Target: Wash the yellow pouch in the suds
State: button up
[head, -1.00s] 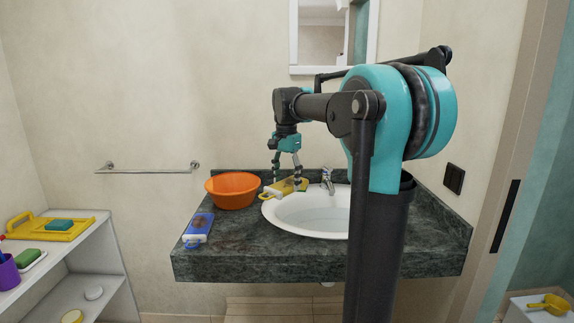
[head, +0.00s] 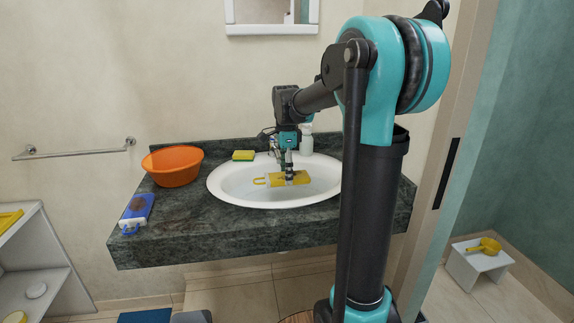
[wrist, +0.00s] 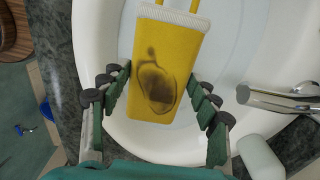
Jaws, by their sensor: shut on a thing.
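The yellow pouch (head: 288,178) has a white top edge, a yellow strap and a dark smeared stain that shows in the wrist view (wrist: 158,85). It is low inside the white sink basin (head: 228,187). My gripper (head: 289,172) is shut on the pouch; in the wrist view its fingers (wrist: 160,98) stand on either side of it. I cannot make out suds in the basin, nor whether the pouch touches the bottom.
A metal tap (wrist: 280,98) stands at the basin's edge. A white bottle (head: 306,143) and a yellow-green sponge (head: 243,155) are behind the basin. An orange tub (head: 172,168) and a blue pouch (head: 137,210) lie left on the dark counter (head: 220,237).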

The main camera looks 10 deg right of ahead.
jog(key=shift+a+f, duration=0.1)
jog(key=shift+f, duration=5.3)
jog(key=c, duration=0.5)
jog(key=shift+s, duration=0.1)
jog(key=shift+d, duration=0.55)
jog(key=shift+a, duration=0.5)
jog(key=shift+d, duration=0.1)
jog(key=shift+d, duration=0.3)
